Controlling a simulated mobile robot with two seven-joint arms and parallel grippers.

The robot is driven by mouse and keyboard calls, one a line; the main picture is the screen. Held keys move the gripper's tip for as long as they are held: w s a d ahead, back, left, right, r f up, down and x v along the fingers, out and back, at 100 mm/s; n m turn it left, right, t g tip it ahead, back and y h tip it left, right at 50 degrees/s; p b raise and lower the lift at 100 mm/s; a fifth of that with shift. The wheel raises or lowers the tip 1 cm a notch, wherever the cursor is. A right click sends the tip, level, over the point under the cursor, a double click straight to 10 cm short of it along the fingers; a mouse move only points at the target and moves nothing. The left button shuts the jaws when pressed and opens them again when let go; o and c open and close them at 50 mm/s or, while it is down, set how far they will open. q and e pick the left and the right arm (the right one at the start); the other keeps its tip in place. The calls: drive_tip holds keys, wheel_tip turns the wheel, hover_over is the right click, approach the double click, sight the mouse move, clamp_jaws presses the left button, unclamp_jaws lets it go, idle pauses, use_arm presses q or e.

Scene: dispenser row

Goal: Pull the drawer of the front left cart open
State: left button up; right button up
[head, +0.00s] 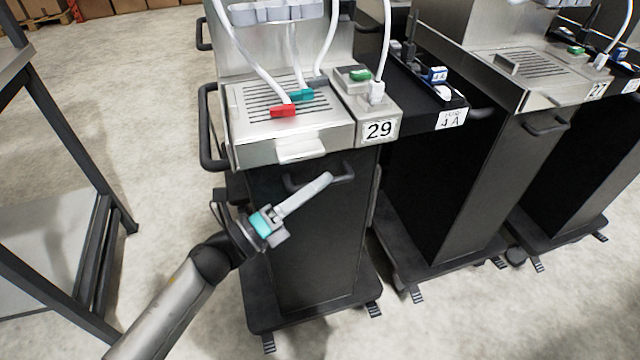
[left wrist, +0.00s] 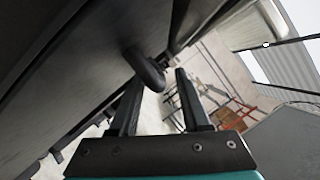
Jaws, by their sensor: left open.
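The front left cart (head: 310,245) is a dark cabinet with a steel top and the label 29. Its dark drawer front has a black bar handle (head: 292,184) near the top, and the drawer looks closed. My left gripper (head: 327,178) is open in front of that handle and covers its middle in the head view. In the left wrist view the black handle (left wrist: 148,70) shows between the tips of my left gripper (left wrist: 157,85), nearer the left finger. I cannot tell whether a finger touches it. My right gripper is not in view.
A pale tab (head: 301,149) sticks out above the handle. Red and teal nozzles (head: 283,111) lie on the steel top. Other carts (head: 440,190) stand close on the right. A dark-framed table (head: 62,130) stands at the left, with open floor between.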

use_arm(q)
drive_tip(key=shift+w+d+r, duration=0.15)
drive_tip(key=shift+w+d, duration=0.25)
drive_tip(key=shift+d, duration=0.1)
clamp_jaws()
idle(1.2)
